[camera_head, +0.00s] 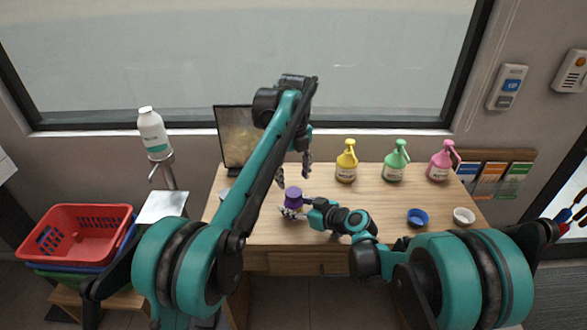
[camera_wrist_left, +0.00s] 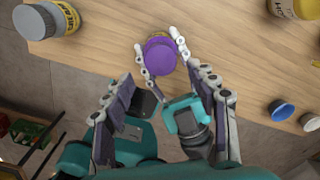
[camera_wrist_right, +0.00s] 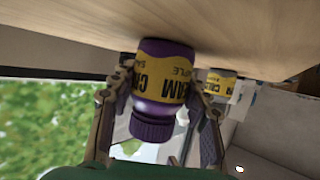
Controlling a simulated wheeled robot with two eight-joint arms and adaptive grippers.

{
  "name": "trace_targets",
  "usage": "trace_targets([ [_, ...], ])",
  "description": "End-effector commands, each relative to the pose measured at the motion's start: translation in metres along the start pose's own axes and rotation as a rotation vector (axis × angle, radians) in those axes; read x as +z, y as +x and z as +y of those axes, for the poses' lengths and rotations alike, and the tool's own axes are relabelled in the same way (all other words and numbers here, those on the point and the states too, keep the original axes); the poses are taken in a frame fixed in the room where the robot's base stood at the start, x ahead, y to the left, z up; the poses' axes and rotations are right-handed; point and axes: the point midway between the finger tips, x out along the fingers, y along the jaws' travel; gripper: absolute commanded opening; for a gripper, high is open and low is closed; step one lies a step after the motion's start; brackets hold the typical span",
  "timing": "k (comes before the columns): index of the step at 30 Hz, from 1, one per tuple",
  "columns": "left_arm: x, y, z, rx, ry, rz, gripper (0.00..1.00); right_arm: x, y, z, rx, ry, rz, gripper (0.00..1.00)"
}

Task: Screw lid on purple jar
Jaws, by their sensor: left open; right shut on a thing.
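The purple jar (camera_wrist_right: 163,80) has a yellow cream label and stands on the counter; the right wrist view shows it inverted. A ribbed purple lid (camera_wrist_right: 151,128) sits on its mouth; I cannot tell how tight it is. My right gripper (camera_head: 293,210) is shut on the jar's sides, low near the counter. My left gripper (camera_head: 293,174) is open above the jar, pointing down. In the left wrist view its fingers are spread on either side of the purple lid (camera_wrist_left: 160,56), apart from it.
A grey-white jar with a yellow label (camera_wrist_left: 47,20) stands to one side. A blue lid (camera_head: 418,218) and a white lid (camera_head: 464,216) lie at the right. Yellow (camera_head: 346,167), green (camera_head: 394,167) and pink (camera_head: 440,166) pump bottles stand at the back.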

Motion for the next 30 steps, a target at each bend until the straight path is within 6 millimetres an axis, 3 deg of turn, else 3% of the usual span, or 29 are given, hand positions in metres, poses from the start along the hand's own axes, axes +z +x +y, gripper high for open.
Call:
trace_targets([
  [21, 0.001, -0.017, -0.001, 0.000, -1.808, 0.001, 0.58, 0.000, 0.000, 0.000, 0.000, 0.000, 0.000, 0.00],
  [30, 0.001, -0.022, -0.001, 0.001, -2.404, 0.001, 0.58, 0.000, 0.000, 0.000, 0.000, 0.000, 0.000, 0.00],
])
